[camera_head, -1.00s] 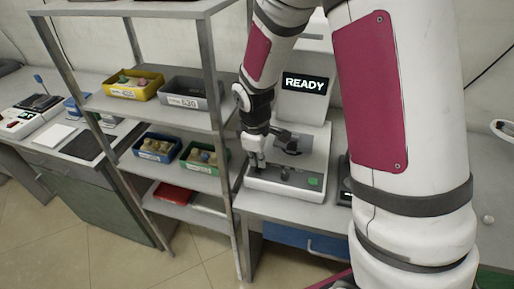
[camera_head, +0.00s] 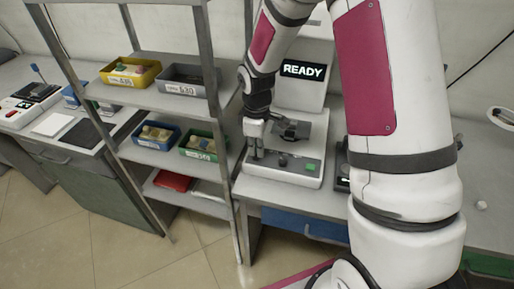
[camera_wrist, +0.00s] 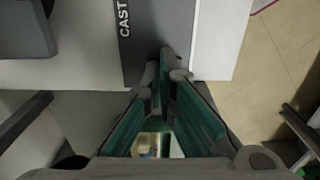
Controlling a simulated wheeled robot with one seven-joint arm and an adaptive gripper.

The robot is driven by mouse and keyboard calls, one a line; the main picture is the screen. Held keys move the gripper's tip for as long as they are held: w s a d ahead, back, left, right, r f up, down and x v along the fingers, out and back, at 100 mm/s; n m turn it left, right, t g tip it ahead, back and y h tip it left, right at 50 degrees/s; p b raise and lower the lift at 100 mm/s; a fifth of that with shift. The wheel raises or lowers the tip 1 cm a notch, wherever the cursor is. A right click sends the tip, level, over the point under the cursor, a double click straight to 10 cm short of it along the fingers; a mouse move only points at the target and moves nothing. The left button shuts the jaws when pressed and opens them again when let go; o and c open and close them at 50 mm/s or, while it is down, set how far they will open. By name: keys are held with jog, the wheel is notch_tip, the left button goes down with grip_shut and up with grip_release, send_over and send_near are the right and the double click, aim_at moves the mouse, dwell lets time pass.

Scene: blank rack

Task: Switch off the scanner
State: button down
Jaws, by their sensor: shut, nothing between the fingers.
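The white machine (camera_head: 310,97) on the bench shows READY on its lit screen (camera_head: 304,70). Its low base has a dark grey front panel (camera_head: 302,163) with a green button (camera_head: 283,161). My gripper (camera_head: 256,154) is shut and empty, pointing down at the left part of this base. In the wrist view, my fingertips (camera_wrist: 168,66) lie over a dark grey panel (camera_wrist: 160,25) lettered CAST; the rest of the lettering is out of frame. Whether they touch it I cannot tell. The fingers hide part of the panel.
A metal rack (camera_head: 222,135) stands close left of the machine, with a yellow bin (camera_head: 130,73), a grey bin (camera_head: 188,82) and others. A dark device (camera_head: 342,166) sits right of the machine, partly behind my arm. Another bench stands far left.

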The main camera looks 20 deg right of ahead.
jog(key=shift+d+f+g+y, duration=0.1)
jog(key=shift+f+g+y, duration=0.2)
jog(key=shift+g+y, duration=0.15)
jog(key=shift+s, duration=0.1)
jog(key=shift+s+a+f+p, duration=0.15)
jog(key=shift+s+a+p, duration=0.25)
jog(key=shift+s, duration=0.1)
jog(key=shift+s+a, duration=0.15)
jog(key=shift+a, duration=0.15)
jog(key=w+d+r+p, duration=0.2)
jog(key=w+r, duration=0.1)
jog(key=r, duration=1.1)
jog(key=shift+d+r, duration=0.15)
jog(key=shift+r, duration=0.25)
